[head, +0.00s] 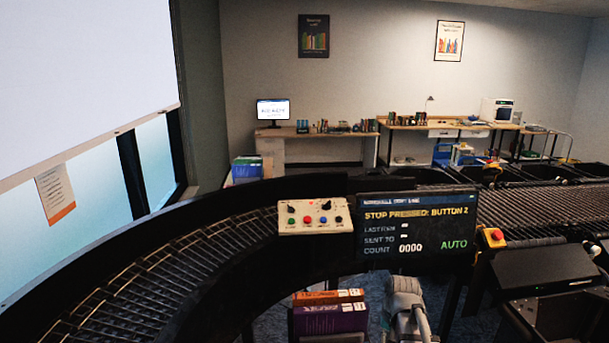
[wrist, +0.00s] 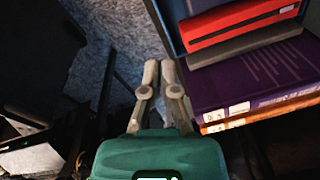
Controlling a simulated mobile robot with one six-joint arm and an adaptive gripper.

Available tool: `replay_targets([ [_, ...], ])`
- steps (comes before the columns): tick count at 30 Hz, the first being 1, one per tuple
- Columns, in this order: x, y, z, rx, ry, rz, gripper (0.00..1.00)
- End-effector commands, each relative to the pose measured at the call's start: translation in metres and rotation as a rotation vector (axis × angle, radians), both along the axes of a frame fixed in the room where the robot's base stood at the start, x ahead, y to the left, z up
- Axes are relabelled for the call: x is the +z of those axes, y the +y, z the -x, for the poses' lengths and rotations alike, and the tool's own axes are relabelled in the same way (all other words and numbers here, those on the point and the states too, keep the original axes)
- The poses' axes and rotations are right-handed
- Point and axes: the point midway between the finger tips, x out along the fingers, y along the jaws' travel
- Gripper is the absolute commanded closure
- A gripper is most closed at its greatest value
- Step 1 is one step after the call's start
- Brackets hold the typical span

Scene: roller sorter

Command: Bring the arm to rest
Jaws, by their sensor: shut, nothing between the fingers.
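My gripper (wrist: 161,72) shows in the wrist view with its two grey fingers together and nothing between them. It points down past a stack of books (wrist: 245,75) at the right, over the grey carpet. The fingertips lie close to the books' left edge in the picture; I cannot tell whether they touch. In the head view my grey arm (head: 405,305) stands at the bottom middle, just right of the purple and orange books (head: 330,318). The gripper's fingers are not visible in the head view.
A curved roller conveyor (head: 130,283) runs along the left. A control panel (head: 315,218) with coloured buttons and a screen (head: 416,230) reading "STOP PRESSED: BUTTON 2" stand ahead. A red stop button on a yellow box (head: 494,237) is at the right, beside a straight roller conveyor (head: 540,207).

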Motion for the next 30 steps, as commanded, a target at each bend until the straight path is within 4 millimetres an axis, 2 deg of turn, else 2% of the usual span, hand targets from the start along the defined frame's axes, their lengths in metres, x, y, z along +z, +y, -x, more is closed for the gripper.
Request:
replay_targets([
  [1,-0.017,0.016,0.028,0.05,0.014,0.015,1.0],
  [3,-0.026,0.03,0.051,0.112,0.033,0.035,1.0],
  [6,-0.036,0.045,0.077,0.181,0.055,0.059,1.0],
  [9,-0.041,0.053,0.093,0.227,0.069,0.073,1.0],
  [13,-0.043,0.057,0.101,0.252,0.079,0.083,1.0],
  [23,-0.041,0.057,0.1,0.254,0.079,0.083,1.0],
  [30,-0.023,0.057,0.1,0.253,0.078,0.083,1.0],
])
